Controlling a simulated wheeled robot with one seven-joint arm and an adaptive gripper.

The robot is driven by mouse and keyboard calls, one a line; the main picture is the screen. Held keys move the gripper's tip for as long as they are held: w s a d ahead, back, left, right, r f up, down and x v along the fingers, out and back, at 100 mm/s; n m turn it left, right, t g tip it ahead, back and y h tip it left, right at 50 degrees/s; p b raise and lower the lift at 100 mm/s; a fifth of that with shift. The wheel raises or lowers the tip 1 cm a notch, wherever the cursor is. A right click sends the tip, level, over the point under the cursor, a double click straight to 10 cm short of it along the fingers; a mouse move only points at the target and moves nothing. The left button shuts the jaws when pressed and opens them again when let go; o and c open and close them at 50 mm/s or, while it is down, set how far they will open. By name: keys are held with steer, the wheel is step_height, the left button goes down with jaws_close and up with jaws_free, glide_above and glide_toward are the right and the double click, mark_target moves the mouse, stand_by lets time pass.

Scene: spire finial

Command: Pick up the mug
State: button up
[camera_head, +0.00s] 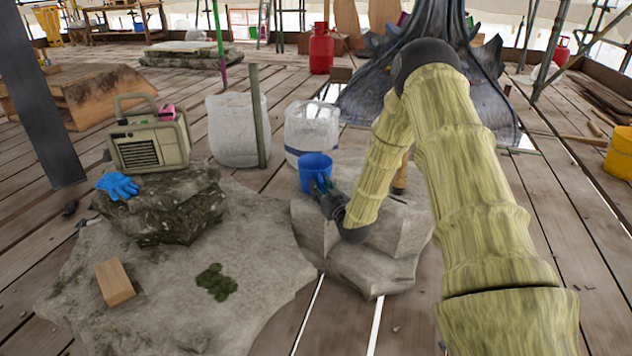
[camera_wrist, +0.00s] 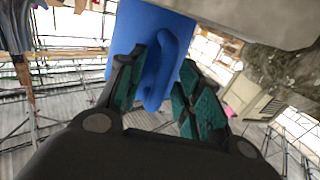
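The blue mug (camera_head: 314,167) stands at the left back edge of a pale stone block (camera_head: 312,228). My gripper (camera_head: 322,186) is at the mug's near side, over the block. In the wrist view the mug (camera_wrist: 135,28) fills the upper middle, and its handle points towards my gripper (camera_wrist: 163,62). The two green-padded fingers stand apart, one on each side of the handle. A gap shows between them, and no firm grip on the handle is visible. The far side of the mug is hidden.
A mossy rock (camera_head: 170,212) bears a radio (camera_head: 150,142) and a blue glove (camera_head: 117,185). White buckets (camera_head: 236,130) and a thin post (camera_head: 258,115) stand behind the block. A dark metal spire piece (camera_head: 365,105) is behind my arm. A wood block (camera_head: 115,282) lies front left.

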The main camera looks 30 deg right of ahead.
jaws_close()
steer(key=shift+r, duration=0.2)
